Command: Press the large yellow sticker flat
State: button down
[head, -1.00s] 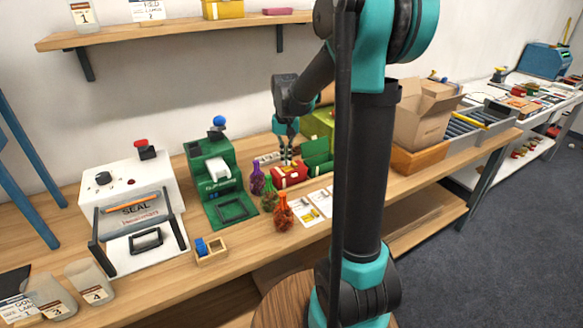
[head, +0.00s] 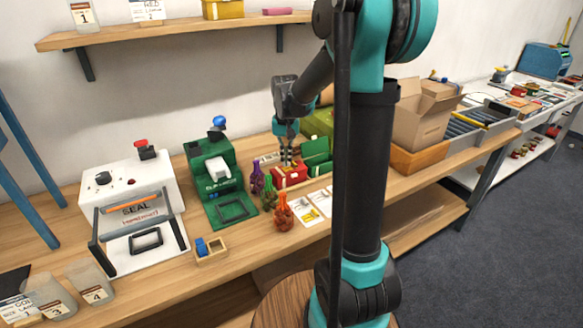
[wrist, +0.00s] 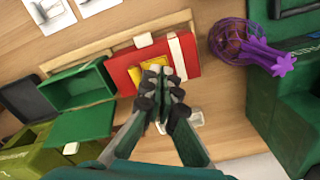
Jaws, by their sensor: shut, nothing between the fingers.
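A red box (wrist: 122,68) with a white band (wrist: 178,52) lies on the bench; it also shows in the head view (head: 290,177). The yellow sticker (wrist: 137,75) is on the red box's upper face. My fingers hide part of it in the wrist view. My gripper (wrist: 163,78) is shut and empty, with its fingertips over the sticker's right part; in the head view my gripper (head: 286,163) points down at the box. I cannot tell whether the tips touch the sticker. In the head view the sticker is too small to judge whether it lies flat.
An open green box (wrist: 75,85) is beside the red box. A purple net bag (wrist: 235,42) and several other bags stand near the green machine (head: 212,155). A white sealer (head: 130,190) is at the left. A cardboard box (head: 425,115) stands at the right.

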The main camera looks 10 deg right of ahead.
aim_at(286, 168)
jog(key=shift+f, duration=0.85)
dwell(1.3)
jog(key=shift+r, duration=3.5)
